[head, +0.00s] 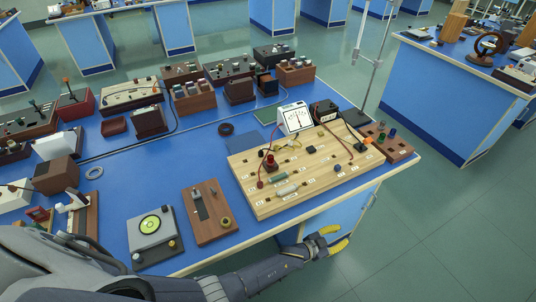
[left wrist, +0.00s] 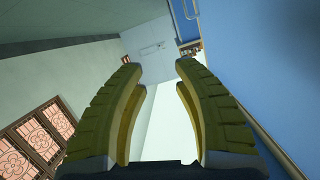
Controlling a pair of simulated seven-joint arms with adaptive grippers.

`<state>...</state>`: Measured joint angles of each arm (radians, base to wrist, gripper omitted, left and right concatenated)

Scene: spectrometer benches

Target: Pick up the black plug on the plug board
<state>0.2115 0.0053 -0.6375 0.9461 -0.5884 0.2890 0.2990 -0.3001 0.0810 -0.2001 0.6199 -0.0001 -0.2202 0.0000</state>
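A brown block with several coloured plugs (head: 400,149), which looks like the plug board, sits at the right edge of the blue bench. Dark, green and blue pegs stand on it; I cannot tell which is the black plug. Left of it lies a pale wooden circuit board (head: 262,205) with small parts, including a small black piece (head: 311,149). My left gripper (head: 338,238) is open and empty, beyond the bench's front edge and below the boards in the picture. Its two yellow fingers stand apart in the left wrist view (left wrist: 160,72), with nothing between them. My right gripper is not in view.
A white meter (head: 295,118) and a black box (head: 325,111) stand behind the circuit board. A brown switch board (head: 210,228) and a grey dial device (head: 153,238) lie to its left. Clear floor (head: 440,215) is right of the bench.

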